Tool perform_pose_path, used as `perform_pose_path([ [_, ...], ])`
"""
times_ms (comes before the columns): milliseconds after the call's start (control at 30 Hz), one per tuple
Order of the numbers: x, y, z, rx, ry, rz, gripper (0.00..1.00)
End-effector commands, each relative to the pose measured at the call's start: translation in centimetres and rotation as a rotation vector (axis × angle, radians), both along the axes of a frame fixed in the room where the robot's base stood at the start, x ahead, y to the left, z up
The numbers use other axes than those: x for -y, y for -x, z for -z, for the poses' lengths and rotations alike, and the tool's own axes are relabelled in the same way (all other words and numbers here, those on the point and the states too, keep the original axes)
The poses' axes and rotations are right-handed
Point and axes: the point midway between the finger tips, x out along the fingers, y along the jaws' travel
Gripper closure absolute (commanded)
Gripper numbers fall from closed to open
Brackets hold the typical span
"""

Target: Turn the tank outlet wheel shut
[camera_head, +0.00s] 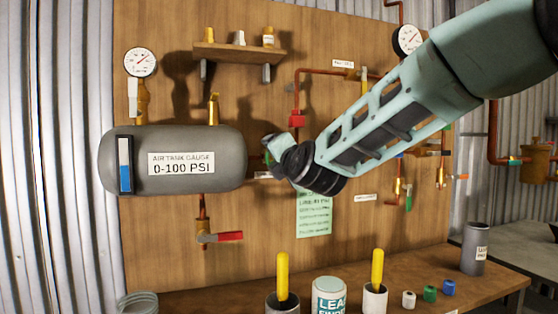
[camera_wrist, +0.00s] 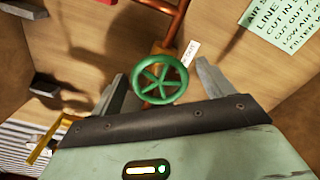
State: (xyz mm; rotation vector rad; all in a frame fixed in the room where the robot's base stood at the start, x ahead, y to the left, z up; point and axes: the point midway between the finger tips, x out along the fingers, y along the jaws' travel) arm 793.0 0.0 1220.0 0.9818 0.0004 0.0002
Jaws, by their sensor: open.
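The tank outlet wheel (camera_wrist: 160,79) is a green, spoked handwheel on a brass valve with copper pipe, seen face-on in the wrist view. My gripper (camera_wrist: 161,72) is open, one finger on each side of the wheel. The fingers look apart from the rim, though their depth against it is hard to judge. In the head view my gripper (camera_head: 274,147) is just right of the grey air tank (camera_head: 205,142), and my wrist hides nearly all of the wheel.
A wooden board (camera_head: 235,262) carries gauges, copper pipes and a shelf (camera_head: 238,52) above the tank. A red-handled valve (camera_head: 228,236) hangs below the tank. A green paper sheet (camera_head: 314,216) is close to my wrist. The bench (camera_head: 425,272) below holds pots and small parts.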

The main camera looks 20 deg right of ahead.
Motion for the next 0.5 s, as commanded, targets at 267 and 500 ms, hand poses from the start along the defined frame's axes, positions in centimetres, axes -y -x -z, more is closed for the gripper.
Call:
perform_pose_path([
  [267,0.00,-0.01,0.00,0.000,0.000,0.000,0.40],
  [500,-0.01,0.01,0.01,0.000,-0.001,0.000,0.64],
])
